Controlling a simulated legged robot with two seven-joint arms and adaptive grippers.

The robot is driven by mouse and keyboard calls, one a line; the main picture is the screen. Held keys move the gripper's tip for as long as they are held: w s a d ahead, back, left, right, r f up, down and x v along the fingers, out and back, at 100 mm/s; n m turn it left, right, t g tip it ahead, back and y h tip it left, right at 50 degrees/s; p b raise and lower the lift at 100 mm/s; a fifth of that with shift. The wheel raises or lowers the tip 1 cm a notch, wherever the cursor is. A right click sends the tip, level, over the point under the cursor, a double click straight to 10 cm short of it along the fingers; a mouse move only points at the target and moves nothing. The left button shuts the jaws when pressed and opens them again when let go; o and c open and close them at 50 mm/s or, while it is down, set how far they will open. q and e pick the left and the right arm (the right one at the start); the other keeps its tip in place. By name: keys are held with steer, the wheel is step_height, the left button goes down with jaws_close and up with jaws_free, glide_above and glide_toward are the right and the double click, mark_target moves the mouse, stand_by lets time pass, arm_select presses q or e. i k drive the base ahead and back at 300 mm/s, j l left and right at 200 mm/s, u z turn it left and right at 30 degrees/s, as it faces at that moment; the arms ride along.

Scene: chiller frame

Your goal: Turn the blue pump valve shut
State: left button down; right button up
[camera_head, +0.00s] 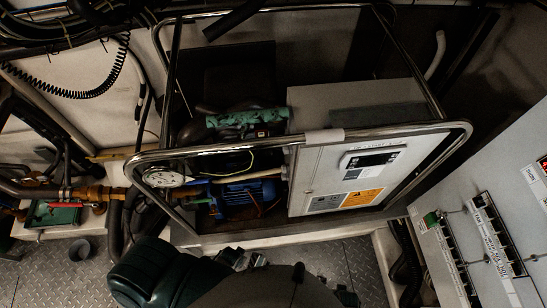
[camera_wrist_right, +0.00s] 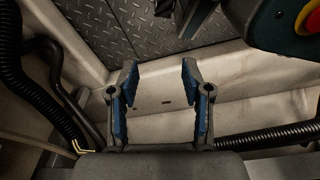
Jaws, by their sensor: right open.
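A blue motor-like pump body (camera_head: 245,191) sits inside the metal-railed chiller frame, left of the grey control box. A small blue part (camera_head: 199,182), possibly the valve handle, shows just left of it, behind the front rail; it is small and dark, and its setting cannot be told. My right gripper (camera_wrist_right: 158,72) is open and empty in the wrist view, its blue-padded fingers apart in front of a pale ledge and metal floor. The wrist view shows no valve.
A chrome rail (camera_head: 240,150) crosses in front of the pump. A round gauge (camera_head: 164,178) is at its left end. The control box (camera_head: 345,175) stands right of the pump. Black hoses (camera_wrist_right: 45,95) run beside the right gripper. Chequered floor (camera_head: 345,262) is clear at the front.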

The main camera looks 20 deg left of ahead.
mark_target(202, 180)
steer(key=u, duration=1.7)
steer(key=j+z, duration=0.2)
steer(key=k+l, duration=0.05)
steer(key=l, duration=0.05)
